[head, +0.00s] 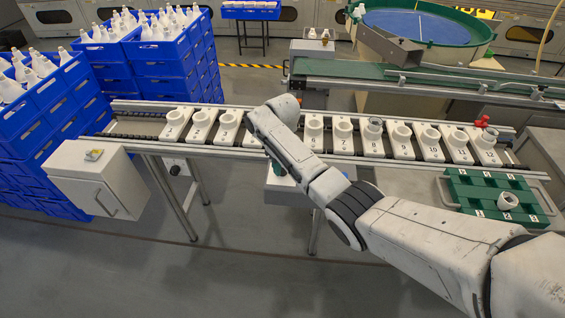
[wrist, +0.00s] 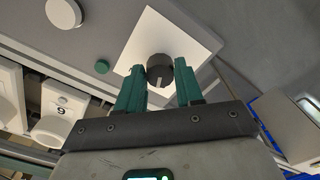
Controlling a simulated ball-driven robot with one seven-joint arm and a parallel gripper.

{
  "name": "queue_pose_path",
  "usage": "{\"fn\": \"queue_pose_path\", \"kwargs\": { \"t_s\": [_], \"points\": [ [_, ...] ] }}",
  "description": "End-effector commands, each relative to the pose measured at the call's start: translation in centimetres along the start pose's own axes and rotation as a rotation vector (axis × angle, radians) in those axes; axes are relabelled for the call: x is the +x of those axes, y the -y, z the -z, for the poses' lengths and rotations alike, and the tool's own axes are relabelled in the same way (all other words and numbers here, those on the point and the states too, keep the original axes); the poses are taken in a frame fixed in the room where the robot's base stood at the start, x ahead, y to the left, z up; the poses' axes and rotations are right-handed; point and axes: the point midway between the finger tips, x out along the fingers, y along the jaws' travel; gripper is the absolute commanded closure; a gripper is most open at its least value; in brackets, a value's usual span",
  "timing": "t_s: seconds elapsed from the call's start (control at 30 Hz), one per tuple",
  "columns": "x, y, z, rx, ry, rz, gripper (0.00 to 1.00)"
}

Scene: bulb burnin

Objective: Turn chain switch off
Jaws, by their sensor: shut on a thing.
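A black rotary knob (wrist: 158,66) with a pale pointer mark sits on a square white plate (wrist: 195,38) on a grey panel in the wrist view. I take it to be the chain switch, though no label is readable. The teal fingers of my gripper (wrist: 160,84) are on either side of the knob, shut on it. In the head view my arm hides the knob and most of my gripper; a little teal shows beside a grey box (head: 284,190) under the conveyor.
A chain conveyor (head: 225,155) carries numbered white holders (head: 343,137); some hold parts. Another small plate with a dark knob (head: 175,168) is under its left end. Blue crates (head: 165,55) stand left; a green tray (head: 490,183) is right.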

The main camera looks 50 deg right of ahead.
Motion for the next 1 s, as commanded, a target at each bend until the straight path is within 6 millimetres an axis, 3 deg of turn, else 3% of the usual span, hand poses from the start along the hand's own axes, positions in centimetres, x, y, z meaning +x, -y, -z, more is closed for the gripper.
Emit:
{"fn": "queue_pose_path", "kwargs": {
  "t_s": [0.4, 0.97, 1.0],
  "points": [
    [-0.11, 0.00, 0.08, -0.198, -0.002, -0.001, 0.94],
    [-0.10, -0.01, 0.11, -0.228, -0.003, -0.001, 0.94],
    [-0.10, -0.01, 0.11, -0.228, -0.003, -0.001, 0.62]
  ]
}}
